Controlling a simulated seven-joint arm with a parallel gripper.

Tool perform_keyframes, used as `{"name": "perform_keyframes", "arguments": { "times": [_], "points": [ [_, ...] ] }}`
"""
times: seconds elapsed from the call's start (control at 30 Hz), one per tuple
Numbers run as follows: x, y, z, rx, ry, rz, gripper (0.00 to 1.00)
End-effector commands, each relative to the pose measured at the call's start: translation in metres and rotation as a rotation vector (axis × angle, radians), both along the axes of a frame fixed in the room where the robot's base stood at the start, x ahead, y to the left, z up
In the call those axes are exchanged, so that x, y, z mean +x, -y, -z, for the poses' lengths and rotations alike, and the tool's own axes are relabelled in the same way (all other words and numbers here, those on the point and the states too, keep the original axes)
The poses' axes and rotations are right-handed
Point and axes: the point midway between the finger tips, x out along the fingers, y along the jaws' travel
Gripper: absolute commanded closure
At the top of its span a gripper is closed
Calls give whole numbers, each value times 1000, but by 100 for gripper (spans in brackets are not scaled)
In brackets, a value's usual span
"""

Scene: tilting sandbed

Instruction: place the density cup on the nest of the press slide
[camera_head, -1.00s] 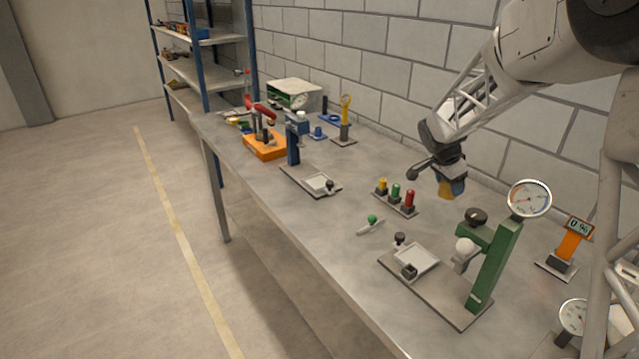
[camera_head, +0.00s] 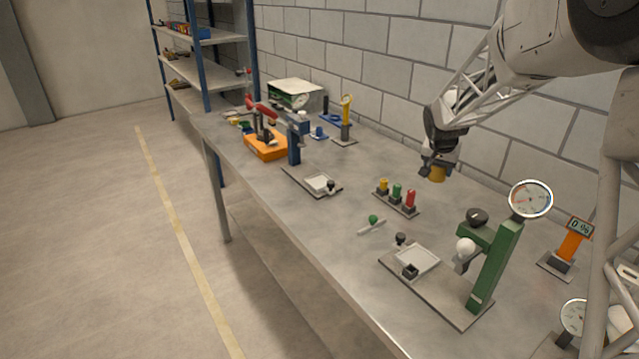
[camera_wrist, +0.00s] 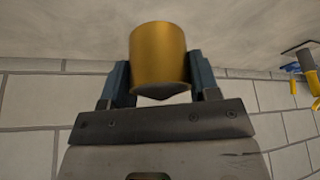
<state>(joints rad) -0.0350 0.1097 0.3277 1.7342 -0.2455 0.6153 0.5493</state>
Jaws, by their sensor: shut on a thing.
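The density cup, a gold-yellow cylinder (camera_head: 438,174), hangs in the air over the back of the bench. My gripper (camera_head: 436,167) is shut on it. In the wrist view the cup (camera_wrist: 159,55) sits between my two blue-grey fingers (camera_wrist: 160,80). A green press (camera_head: 492,268) with a round dial stands at the front right. Its grey base plate carries a pale square pad (camera_head: 416,259) and small black knobs. A blue press (camera_head: 294,150) farther left has a similar plate with a pale square (camera_head: 319,183). I cannot tell which plate the task means; the cup is apart from both.
A row of yellow, green and red buttons (camera_head: 397,197) stands below the gripper. A green-knobbed lever (camera_head: 373,220) lies nearby. An orange gauge stand (camera_head: 570,245) is at the right. An orange tray (camera_head: 266,148) with tools is farther back. The block wall is close behind the arm.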

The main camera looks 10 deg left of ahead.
Motion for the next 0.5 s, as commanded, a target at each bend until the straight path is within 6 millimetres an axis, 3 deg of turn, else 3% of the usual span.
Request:
{"name": "perform_keyframes", "arguments": {
  "times": [0.5],
  "points": [
    [11, -44, 1, 0, -1, -74, 79]
  ]
}}
